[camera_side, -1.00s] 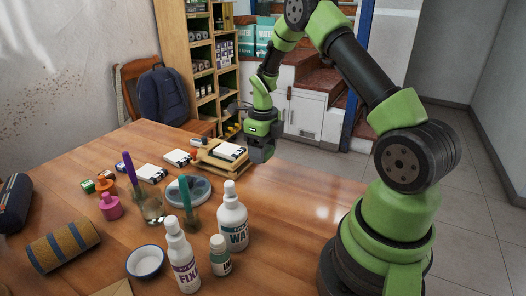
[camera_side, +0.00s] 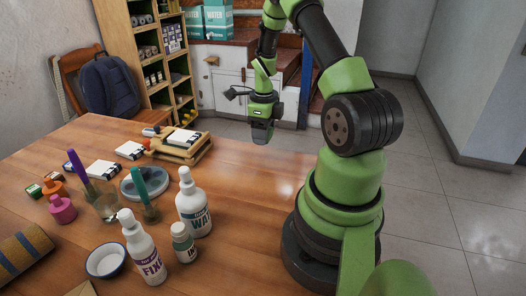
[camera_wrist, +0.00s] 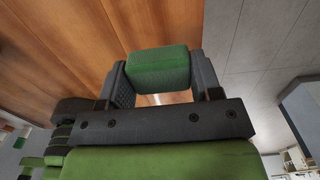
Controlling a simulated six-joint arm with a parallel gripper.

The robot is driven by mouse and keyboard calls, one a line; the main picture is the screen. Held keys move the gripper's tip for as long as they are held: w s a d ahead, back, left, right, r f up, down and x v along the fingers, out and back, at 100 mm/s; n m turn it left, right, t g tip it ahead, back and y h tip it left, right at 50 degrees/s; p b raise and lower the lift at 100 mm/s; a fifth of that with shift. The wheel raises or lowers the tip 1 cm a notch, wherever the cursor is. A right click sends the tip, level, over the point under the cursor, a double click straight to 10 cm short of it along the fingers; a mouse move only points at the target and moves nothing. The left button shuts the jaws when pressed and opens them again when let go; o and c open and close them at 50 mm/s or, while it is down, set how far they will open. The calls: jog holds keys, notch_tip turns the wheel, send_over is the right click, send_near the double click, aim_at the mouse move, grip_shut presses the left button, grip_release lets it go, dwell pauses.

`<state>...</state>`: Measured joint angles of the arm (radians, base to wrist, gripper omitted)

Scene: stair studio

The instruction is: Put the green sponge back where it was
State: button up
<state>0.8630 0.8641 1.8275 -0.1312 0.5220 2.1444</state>
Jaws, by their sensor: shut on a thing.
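The green sponge (camera_wrist: 157,70) is a rounded block between the two dark fingers of my gripper (camera_wrist: 162,80) in the wrist view. The gripper is shut on it, a finger at each side. In the side view my gripper (camera_side: 262,132) hangs pointing down near the far right edge of the wooden table (camera_side: 225,205), right of a wooden frame (camera_side: 182,147) with a white block on it. The sponge cannot be made out in the side view. I cannot tell which spot it came from.
Bottles (camera_side: 193,205), a white bowl (camera_side: 106,261), a round grey dish (camera_side: 143,182), a glass (camera_side: 106,203) and small pots crowd the table's left and front. The table right of them is clear. Shelves (camera_side: 150,60) and a chair with a backpack (camera_side: 112,88) stand behind.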

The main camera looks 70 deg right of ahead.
aim_at(263, 157)
jog(key=shift+f, duration=2.95)
jog(key=shift+f, duration=0.15)
jog(key=o, duration=0.9)
